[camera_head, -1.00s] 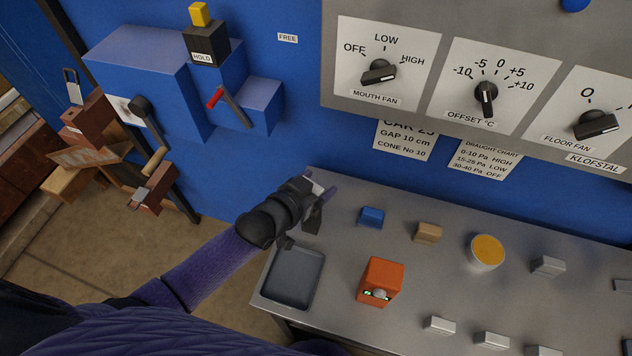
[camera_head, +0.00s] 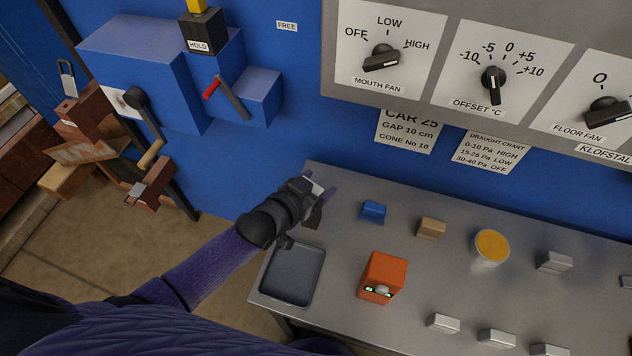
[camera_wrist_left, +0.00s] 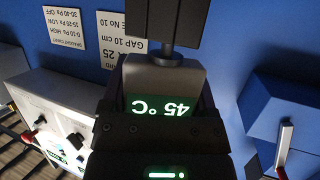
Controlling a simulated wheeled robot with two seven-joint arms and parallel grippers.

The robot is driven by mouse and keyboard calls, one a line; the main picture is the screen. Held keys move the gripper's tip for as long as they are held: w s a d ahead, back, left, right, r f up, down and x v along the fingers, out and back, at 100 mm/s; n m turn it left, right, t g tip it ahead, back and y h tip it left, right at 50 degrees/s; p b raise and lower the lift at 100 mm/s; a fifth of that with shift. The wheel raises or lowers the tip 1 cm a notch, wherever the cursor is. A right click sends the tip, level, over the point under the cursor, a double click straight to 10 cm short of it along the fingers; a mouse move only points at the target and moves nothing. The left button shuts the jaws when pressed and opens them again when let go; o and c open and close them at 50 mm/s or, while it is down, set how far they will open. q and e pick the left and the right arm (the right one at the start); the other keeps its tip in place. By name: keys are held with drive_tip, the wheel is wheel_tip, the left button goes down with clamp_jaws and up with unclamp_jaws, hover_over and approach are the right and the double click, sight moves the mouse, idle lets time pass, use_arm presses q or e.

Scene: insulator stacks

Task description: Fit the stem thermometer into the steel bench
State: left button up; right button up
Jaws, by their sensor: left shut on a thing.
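My left gripper (camera_head: 314,192) is over the back left corner of the steel bench (camera_head: 335,228), near the blue wall. In the left wrist view it is shut on the stem thermometer (camera_wrist_left: 150,75), a grey body with a green display that reads 45 °C upside down. In the head view only a small pale part of the thermometer shows at the gripper, and its stem cannot be made out. Whether it touches the bench cannot be told. My right gripper is not in view.
A dark tray (camera_head: 293,273) and an orange block (camera_head: 383,277) are on the bench's front left. A blue block (camera_head: 373,212), a tan block (camera_head: 431,228), an orange-topped cup (camera_head: 491,247) and several grey blocks stand right. A knob panel (camera_head: 450,95) overhangs behind.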

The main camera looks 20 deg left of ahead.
use_arm(q)
drive_tip(key=shift+f+b, duration=0.35)
drive_tip(key=shift+f, duration=0.15)
drive_tip(key=o, duration=1.2)
drive_tip(key=shift+c, duration=0.2)
drive_tip(key=p+v, duration=0.3)
drive_tip(key=v, duration=0.7)
